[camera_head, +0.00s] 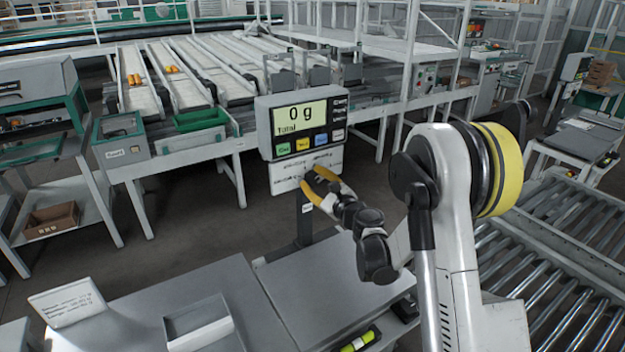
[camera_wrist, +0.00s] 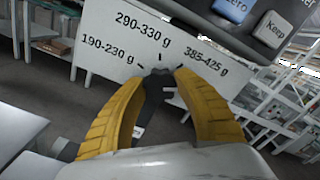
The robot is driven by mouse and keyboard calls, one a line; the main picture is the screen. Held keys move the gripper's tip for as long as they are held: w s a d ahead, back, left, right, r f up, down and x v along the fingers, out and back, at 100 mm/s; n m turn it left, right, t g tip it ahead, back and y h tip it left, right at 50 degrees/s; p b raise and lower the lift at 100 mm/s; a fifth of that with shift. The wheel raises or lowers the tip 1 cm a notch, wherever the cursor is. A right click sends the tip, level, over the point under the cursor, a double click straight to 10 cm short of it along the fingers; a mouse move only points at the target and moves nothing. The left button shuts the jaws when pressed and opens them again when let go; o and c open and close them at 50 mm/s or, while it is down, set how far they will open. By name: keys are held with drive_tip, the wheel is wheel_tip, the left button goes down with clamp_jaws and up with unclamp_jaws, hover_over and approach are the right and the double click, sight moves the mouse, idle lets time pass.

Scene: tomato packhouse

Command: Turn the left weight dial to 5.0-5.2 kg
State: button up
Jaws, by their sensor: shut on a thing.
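A white panel (camera_head: 290,180) hangs below the scale display; it also shows in the wrist view (camera_wrist: 105,65). In the head view my gripper (camera_head: 310,183) reaches the panel from the lower right and hides the dial. I cannot tell which mark the dial points at. No second dial is visible.
The scale display (camera_head: 305,118) reads 0 g, with coloured buttons below it. A grey platform (camera_head: 330,280) and a counter with a small tray (camera_head: 198,325) and a sign (camera_head: 68,302) lie in front. Roller conveyors (camera_head: 550,270) stand at right.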

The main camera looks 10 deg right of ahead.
drive_tip(key=shift+r+m, duration=0.1)
drive_tip(key=shift+m, duration=0.6)
drive_tip(key=o, duration=1.2)
drive_tip(key=v, duration=1.2)
